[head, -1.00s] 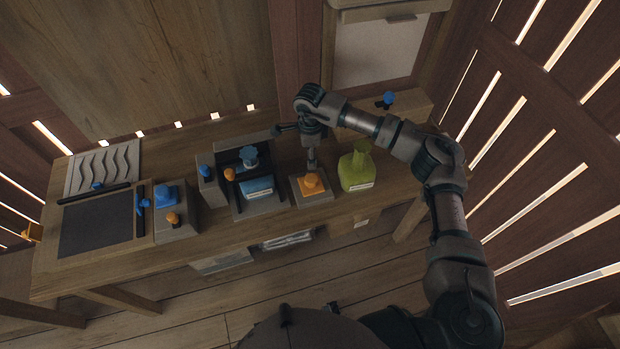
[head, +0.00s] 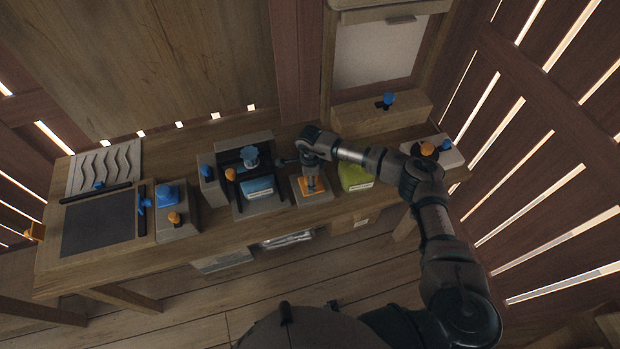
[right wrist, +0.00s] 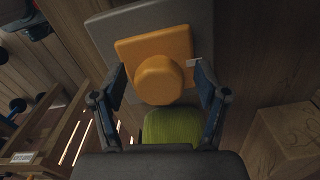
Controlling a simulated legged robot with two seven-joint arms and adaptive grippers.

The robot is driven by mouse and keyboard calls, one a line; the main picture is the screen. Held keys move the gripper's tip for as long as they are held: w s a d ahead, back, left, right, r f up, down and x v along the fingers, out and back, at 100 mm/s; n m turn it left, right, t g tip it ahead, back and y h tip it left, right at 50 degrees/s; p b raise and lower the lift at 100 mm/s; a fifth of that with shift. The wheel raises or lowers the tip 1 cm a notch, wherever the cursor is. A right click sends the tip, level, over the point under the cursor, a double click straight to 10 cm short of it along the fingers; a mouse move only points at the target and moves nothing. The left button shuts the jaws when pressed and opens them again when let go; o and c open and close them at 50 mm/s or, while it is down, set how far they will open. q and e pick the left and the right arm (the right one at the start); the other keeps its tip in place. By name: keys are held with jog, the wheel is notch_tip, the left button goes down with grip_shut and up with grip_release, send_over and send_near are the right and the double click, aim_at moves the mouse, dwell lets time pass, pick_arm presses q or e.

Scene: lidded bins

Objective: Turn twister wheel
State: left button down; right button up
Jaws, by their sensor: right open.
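An orange round wheel (right wrist: 158,80) on a square orange base stands on a grey block (head: 309,199) on the workbench. My right gripper (head: 311,184) is over the orange wheel and partly hides it in the head view. In the right wrist view my right gripper (right wrist: 160,76) is open, with one finger on each side of the wheel. A gap shows between the wheel and both fingers, and I see no grip on it. My left gripper is not in view.
A green container (head: 355,178) stands close to the right of the wheel's block. A grey unit with a blue knob (head: 250,157) stands to its left. An orange and blue fixture (head: 430,149) sits at the bench's right end, partly behind my right arm.

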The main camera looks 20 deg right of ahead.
jog(key=c, duration=1.1)
jog(key=shift+c, duration=0.2)
jog(key=shift+m, duration=0.3)
jog(key=m, duration=0.4)
jog(key=shift+w+d, duration=0.1)
jog(key=m, duration=0.5)
jog(key=shift+w+r+m+p, duration=0.1)
jog(key=shift+m+p, duration=0.25)
jog(key=shift+m, duration=0.05)
jog(key=m+p, duration=0.1)
jog(key=m, duration=0.4)
jog(key=shift+d+m, duration=0.15)
jog(key=shift+m, duration=0.15)
jog(key=m+p, duration=0.2)
jog(key=m, duration=0.3)
jog(key=shift+d+m, duration=0.1)
jog(key=shift+m, duration=0.2)
jog(key=shift+m+p, duration=0.3)
jog(key=shift+w, duration=0.1)
